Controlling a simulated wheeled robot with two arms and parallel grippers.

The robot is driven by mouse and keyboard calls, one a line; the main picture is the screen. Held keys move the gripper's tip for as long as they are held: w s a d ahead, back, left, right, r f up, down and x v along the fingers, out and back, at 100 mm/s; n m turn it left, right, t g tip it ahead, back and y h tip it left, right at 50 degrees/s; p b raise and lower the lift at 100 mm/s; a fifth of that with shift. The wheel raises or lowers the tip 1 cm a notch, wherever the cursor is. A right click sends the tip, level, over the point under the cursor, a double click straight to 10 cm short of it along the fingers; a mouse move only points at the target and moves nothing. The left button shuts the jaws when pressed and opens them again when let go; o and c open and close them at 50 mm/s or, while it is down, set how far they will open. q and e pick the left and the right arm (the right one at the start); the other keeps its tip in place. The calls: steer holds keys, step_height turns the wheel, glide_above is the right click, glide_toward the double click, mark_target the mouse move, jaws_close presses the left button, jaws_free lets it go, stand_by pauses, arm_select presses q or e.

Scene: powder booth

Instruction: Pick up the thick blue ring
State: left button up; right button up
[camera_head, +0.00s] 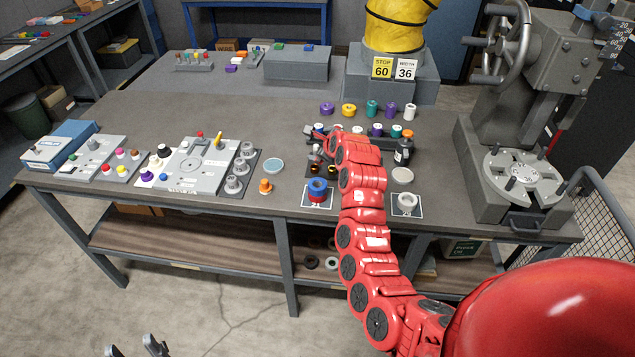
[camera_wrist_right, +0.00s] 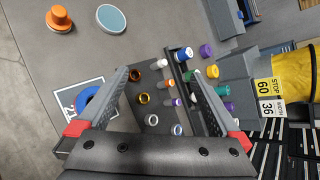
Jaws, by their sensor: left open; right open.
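The thick blue ring (camera_head: 317,185) sits on top of a red ring (camera_head: 316,197) on a white card (camera_head: 318,207) near the table's front edge. In the right wrist view the blue ring (camera_wrist_right: 86,96) shows at the left, partly hidden behind a finger. My right gripper (camera_wrist_right: 157,76) is open and empty, above the table; its fingers point toward the small rings behind the blue ring. In the head view my red right arm hides much of that gripper. My left gripper (camera_head: 133,347) is open and empty at the bottom left, low in front of the table.
A white ring (camera_head: 407,199) lies on a card right of my arm. A black bottle (camera_head: 403,152) and rows of coloured pieces stand behind. An orange knob (camera_head: 265,187) and a blue-topped disc (camera_head: 273,166) are left of the ring. A grey press (camera_head: 510,180) stands right.

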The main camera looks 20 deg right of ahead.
steer(key=s+r+m+g+y+p, duration=0.1)
steer(key=s+r+m+g, duration=0.15)
steer(key=s, duration=0.25)
steer(key=s+r+m+g+y, duration=0.1)
steer(key=s+r+m+g, duration=0.1)
steer(key=s+g, duration=0.25)
steer(key=b, duration=0.4)
glide_toward(319, 183)
steer(key=a+f, duration=0.1)
steer(key=f, duration=0.1)
steer(key=shift+s+a+f+m+p, duration=0.25)
steer(key=shift+f+p, duration=0.05)
steer(key=shift+w+a+f+p, duration=0.1)
steer(key=shift+w+f+p, duration=0.15)
steer(key=shift+f+p, duration=0.25)
steer(key=shift+p+x, duration=0.75)
steer(key=shift+x, duration=1.3)
steer(key=shift+w, duration=0.1)
steer(key=shift+c, duration=0.2)
